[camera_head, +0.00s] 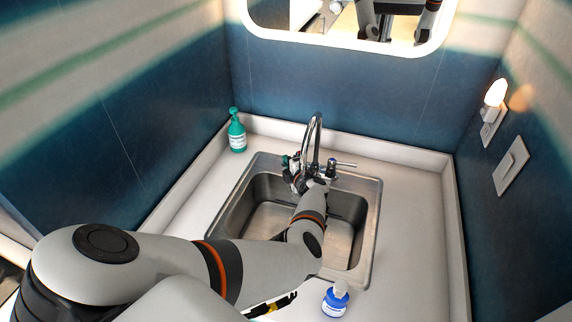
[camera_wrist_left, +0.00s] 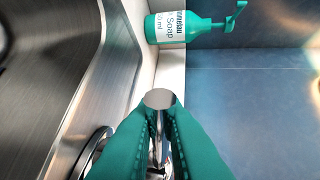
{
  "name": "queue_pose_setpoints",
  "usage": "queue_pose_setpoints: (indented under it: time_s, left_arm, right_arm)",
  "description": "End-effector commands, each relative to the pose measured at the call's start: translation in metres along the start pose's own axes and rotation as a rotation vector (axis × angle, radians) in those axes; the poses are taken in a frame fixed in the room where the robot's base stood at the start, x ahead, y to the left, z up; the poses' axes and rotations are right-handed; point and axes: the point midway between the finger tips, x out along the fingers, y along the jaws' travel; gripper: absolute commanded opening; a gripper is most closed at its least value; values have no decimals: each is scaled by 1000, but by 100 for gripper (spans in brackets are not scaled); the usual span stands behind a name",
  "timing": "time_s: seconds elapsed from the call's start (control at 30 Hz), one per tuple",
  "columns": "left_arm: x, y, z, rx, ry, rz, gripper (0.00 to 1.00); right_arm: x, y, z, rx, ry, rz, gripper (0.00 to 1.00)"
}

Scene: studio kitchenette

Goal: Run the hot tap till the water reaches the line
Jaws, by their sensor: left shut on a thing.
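The chrome tap (camera_head: 314,140) stands behind the steel sink (camera_head: 371,220), its spout arching over the basin. My left gripper (camera_head: 291,165) is at the tap's left side. In the left wrist view its teal fingers (camera_wrist_left: 160,125) are shut on a metal tap handle (camera_wrist_left: 159,98), whose round end shows between them. The right tap handle (camera_head: 345,164) points right and is free. My left arm crosses the basin and hides part of it. I see no clear water stream, and no water level or line can be made out. My right gripper is not in view.
A green soap bottle (camera_head: 237,134) stands in the back left corner; it also shows in the left wrist view (camera_wrist_left: 172,28). A blue and white bottle (camera_head: 336,299) stands in front of the sink. A mirror (camera_head: 310,22) hangs on the back wall. The right counter (camera_head: 415,230) is clear.

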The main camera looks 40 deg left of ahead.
Motion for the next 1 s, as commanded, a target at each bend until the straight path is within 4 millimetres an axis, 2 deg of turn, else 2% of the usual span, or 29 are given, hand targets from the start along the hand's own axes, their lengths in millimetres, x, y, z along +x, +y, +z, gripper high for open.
queue_pose_setpoints:
  time_s: [0.2, 0.67, 0.7, 0.83, 1.0]
  left_arm:
    - [-3, 3, 0, -11, -55, 4, 0]
    - [-3, 2, 1, -15, -69, 3, 0]
    - [-3, 2, 1, -15, -69, 3, 12]
    - [-3, 2, 0, -15, -69, 2, 32]
    - [-3, 1, 0, -16, -67, 2, 32]
  right_arm:
    - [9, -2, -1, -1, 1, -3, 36]
    - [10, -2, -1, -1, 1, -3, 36]
    - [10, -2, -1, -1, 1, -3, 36]
    - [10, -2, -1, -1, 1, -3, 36]
    - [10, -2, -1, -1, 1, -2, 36]
